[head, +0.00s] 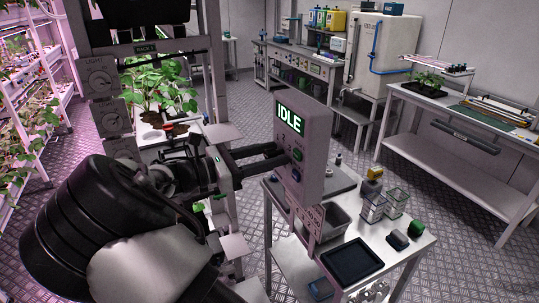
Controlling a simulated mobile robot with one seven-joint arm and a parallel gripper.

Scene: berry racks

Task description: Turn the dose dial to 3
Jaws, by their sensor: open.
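A stack of pale dial plates is on the rack post at the left in the head view. The top dial (97,78) is labelled LIGHT. A second dial (108,113) and a third dial plate (124,147) are below it. Their labels and settings are too small to read, so I cannot tell which is the dose dial. My gripper (188,153) is open, just right of the lowest dial plate. My dark arm hides part of the area below, and whether the fingers touch anything is unclear.
A box with an IDLE screen (290,118) and buttons stands right of my gripper. Leafy plants (160,85) are behind the rack post. A small table (335,240) with bins and a dark tray (352,261) is at the front right. Open floor (440,215) lies beyond.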

